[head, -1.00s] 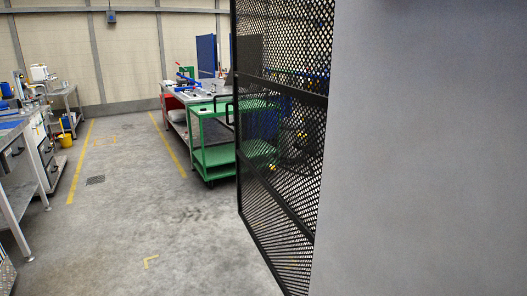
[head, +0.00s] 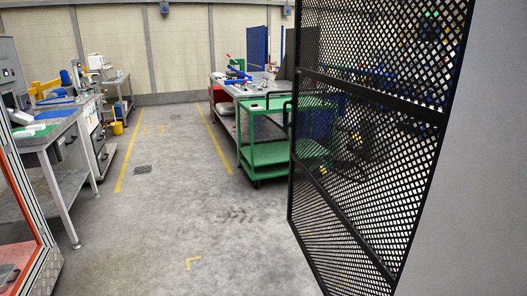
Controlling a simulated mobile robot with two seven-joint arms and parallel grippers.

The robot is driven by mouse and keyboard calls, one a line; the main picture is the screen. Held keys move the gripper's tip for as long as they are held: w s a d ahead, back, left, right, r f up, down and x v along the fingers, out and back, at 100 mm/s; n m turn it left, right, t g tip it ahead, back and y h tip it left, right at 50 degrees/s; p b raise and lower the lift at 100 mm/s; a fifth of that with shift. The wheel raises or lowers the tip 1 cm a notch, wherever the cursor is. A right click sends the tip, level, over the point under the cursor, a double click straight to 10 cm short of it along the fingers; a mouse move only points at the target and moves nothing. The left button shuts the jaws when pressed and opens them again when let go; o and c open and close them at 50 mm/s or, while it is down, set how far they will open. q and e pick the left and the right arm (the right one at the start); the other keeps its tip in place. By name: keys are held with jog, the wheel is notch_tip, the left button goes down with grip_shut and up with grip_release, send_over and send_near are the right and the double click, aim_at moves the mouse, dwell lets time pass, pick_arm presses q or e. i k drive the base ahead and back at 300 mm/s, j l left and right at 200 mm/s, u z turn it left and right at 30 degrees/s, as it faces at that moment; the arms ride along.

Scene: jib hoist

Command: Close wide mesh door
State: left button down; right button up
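The wide mesh door (head: 375,150) is a black-framed perforated panel on the right of the head view. It stands open, angled away from me, with its free edge toward the middle of the picture. A black handle (head: 287,115) sticks out near the top half of that free edge. Its right edge meets a plain grey surface (head: 475,180) that fills the far right. Neither of my grippers is in view, and nothing is seen touching the door.
A green trolley (head: 268,153) and a workbench (head: 222,82) stand behind the door. The grey floor (head: 190,215) between the yellow lines is clear.

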aim_at(435, 117)
jog(key=i+j+u, duration=0.15)
jog(key=i+u, duration=0.15)
jog(key=i, duration=0.2)
jog(key=i+u, duration=0.3)
jog(key=i, duration=0.2)
jog(key=i+j+z, duration=0.15)
jog(key=i, duration=0.4)
jog(key=i+j+z, duration=0.15)
jog(key=i, duration=0.45)
jog(key=i+z, duration=0.2)
jog(key=z, duration=0.15)
jog(key=i+z, duration=0.35)
jog(key=i+j+z, duration=0.1)
jog(key=z, duration=0.25)
jog(key=i+j+z, duration=0.1)
jog(key=z, duration=0.25)
jog(key=i+j+z, duration=0.15)
jog(key=z, duration=0.2)
jog(key=i+j+z, duration=0.3)
jog(key=k+l, duration=0.1)
jog(key=l, duration=0.05)
